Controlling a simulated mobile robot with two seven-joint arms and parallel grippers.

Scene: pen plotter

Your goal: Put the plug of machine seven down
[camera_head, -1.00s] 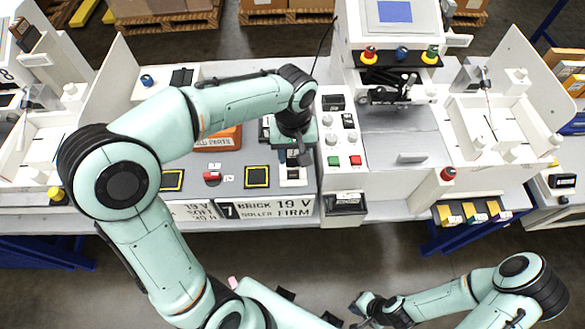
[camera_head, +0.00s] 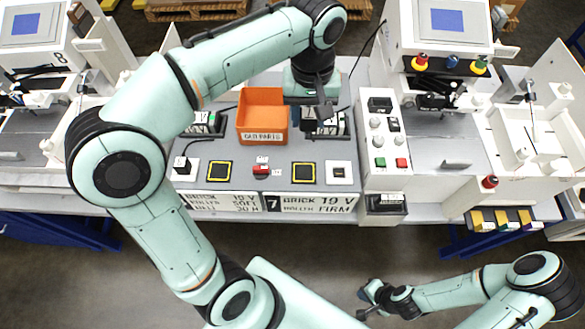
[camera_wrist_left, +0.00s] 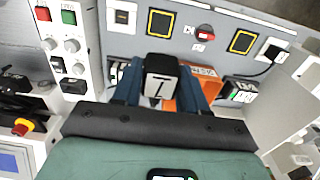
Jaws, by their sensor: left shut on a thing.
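My left gripper (camera_head: 322,108) is over the back right part of the grey panel (camera_head: 280,184). In the left wrist view its two blue-grey fingers are shut on a black plug (camera_wrist_left: 160,82) with a white label that seems to read 7. In the head view the gripper mostly hides the plug. A bare white socket plate (camera_head: 339,172) is at the panel's right, nearer the front edge; it also shows in the left wrist view (camera_wrist_left: 122,17). A "7" sign (camera_head: 272,203) is on the front edge. My right gripper (camera_head: 367,301) is empty, away from the table, and looks open.
An orange parts bin (camera_head: 262,110) stands left of my left gripper. Black power units (camera_head: 207,123) flank it. Another black plug (camera_head: 183,164) sits on the left socket plate. A red switch (camera_head: 261,170) lies between two yellow-framed squares. A button box (camera_head: 388,150) borders the right.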

